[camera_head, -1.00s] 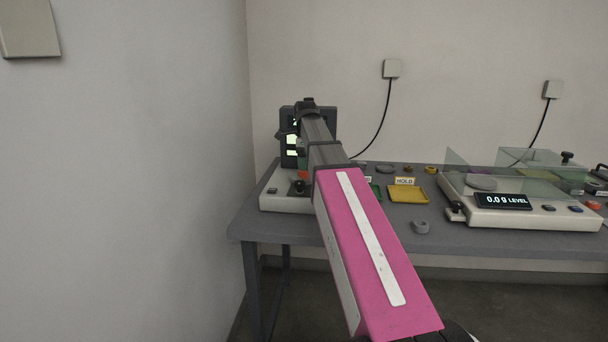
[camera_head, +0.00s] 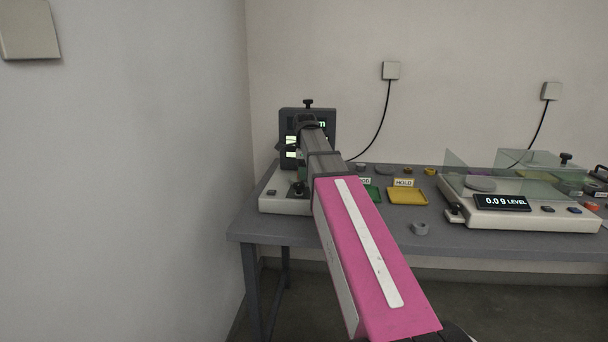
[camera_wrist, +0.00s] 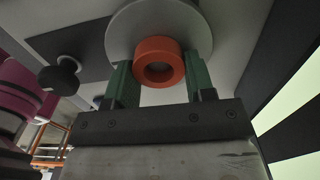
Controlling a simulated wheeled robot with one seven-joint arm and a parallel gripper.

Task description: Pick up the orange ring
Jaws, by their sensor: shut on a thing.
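The orange ring (camera_wrist: 150,50) shows in the wrist view between the green fingertips of my gripper (camera_wrist: 158,64), which touch it on both sides. My gripper is shut on it. A pale grey round plate (camera_wrist: 120,30) lies right behind the ring; I cannot tell whether the ring touches it. In the head view my arm reaches to the instrument with a dark upright display (camera_head: 324,118) at the table's left end. The fingers and the held ring are hidden there behind my arm.
A grey ring (camera_head: 420,228) sits near the front edge. A glass-shielded balance (camera_head: 520,219) reading 0.0 g stands at right. A wall is close on the left.

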